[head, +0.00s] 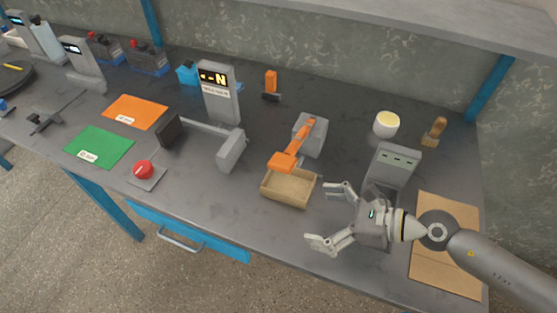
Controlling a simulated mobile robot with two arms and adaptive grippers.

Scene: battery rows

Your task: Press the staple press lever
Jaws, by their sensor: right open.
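The staple press (313,138) is a grey block near the middle of the bench. Its orange lever (293,147) slopes from the block toward the front, with a wide end above the back of a tan open box (288,202). My right gripper (318,213) is open and empty, with its fingers pointing left. It is to the right of and in front of the box, apart from the lever. My left gripper is not in view.
A grey slotted device (393,166) stands just behind my right gripper, with a brown board (440,273) at right. A white cup (386,123) and a brush (434,131) stand behind. A grey clamp-like fixture (231,150) and red button (144,169) are left.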

